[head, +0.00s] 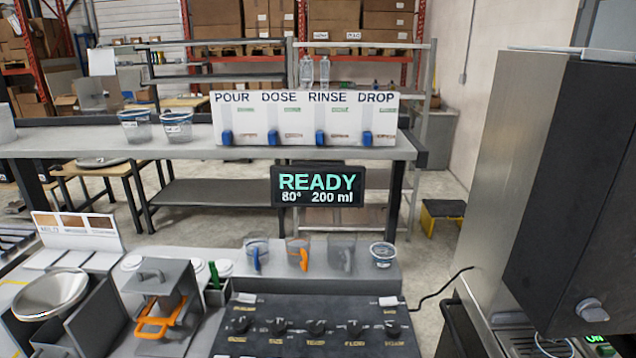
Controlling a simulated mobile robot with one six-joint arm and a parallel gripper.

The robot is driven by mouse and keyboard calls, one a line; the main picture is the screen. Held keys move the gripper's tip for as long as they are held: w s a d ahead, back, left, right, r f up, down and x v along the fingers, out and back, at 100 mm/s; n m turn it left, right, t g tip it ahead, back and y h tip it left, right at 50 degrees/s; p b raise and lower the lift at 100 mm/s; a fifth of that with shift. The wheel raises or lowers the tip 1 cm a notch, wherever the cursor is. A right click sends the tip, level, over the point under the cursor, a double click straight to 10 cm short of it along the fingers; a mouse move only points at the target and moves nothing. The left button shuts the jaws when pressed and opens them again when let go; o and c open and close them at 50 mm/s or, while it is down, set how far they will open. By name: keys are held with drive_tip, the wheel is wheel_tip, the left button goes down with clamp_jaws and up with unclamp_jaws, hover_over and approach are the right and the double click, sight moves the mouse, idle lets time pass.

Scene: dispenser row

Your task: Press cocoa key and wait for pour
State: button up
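A black display (318,187) reads READY, 80° and 200 ml in green and white. Below it stands a dark console (262,345) with several black knobs (316,328) and small yellow labels too small to read. I cannot make out a key marked cocoa. A large steel and black machine (560,170) stands at the right, with a grey round knob (592,310) and a small green lit sign (598,350) low on its front. No pouring shows. My gripper is not in view.
Measuring jugs with blue (256,256), orange (298,255) and grey handles stand behind the console. A white board (305,115) reads POUR, DOSE, RINSE, DROP. A steel bowl (50,292) and an orange-handled grey device (160,300) are at the left. A cable (440,290) runs near the machine.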

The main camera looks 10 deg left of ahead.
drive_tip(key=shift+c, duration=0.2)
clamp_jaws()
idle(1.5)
